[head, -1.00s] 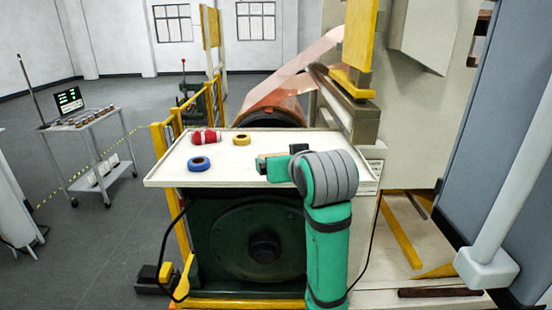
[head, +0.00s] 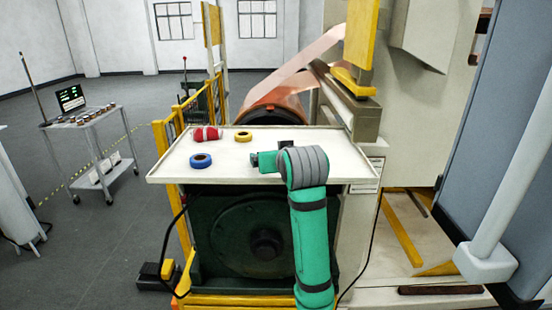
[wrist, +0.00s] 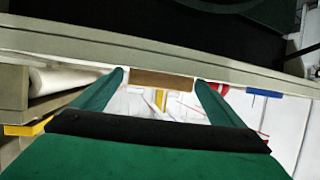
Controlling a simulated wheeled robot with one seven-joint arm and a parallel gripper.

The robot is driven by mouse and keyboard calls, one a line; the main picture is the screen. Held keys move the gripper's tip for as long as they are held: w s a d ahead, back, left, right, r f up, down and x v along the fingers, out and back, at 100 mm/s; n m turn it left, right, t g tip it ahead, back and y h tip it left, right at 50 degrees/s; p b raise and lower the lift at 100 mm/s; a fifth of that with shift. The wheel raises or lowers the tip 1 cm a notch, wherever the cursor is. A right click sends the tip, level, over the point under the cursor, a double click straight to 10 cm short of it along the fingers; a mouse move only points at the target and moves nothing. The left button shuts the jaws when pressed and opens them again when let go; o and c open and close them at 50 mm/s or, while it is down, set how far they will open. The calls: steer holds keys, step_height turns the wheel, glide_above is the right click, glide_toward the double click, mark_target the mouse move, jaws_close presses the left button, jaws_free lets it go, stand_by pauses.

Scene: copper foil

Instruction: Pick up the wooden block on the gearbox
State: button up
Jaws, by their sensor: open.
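The wooden block (wrist: 163,79) shows in the wrist view as a brown strip between the tips of my two green fingers. My gripper (wrist: 160,77) is open around it, with a finger at each side. I cannot tell whether either finger touches it. In the head view, my gripper (head: 257,160) is low over the white tray top (head: 225,172) of the gearbox (head: 250,240), and the block is hidden behind my gripper and arm.
A blue tape roll (head: 201,160) lies left of my gripper. A red roll (head: 208,133) and a yellow tape roll (head: 243,136) lie farther back. The tray has a raised rim. A machine frame (head: 350,115) rises behind its right side.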

steer(key=shift+c, duration=0.3)
steer(key=c, duration=1.1)
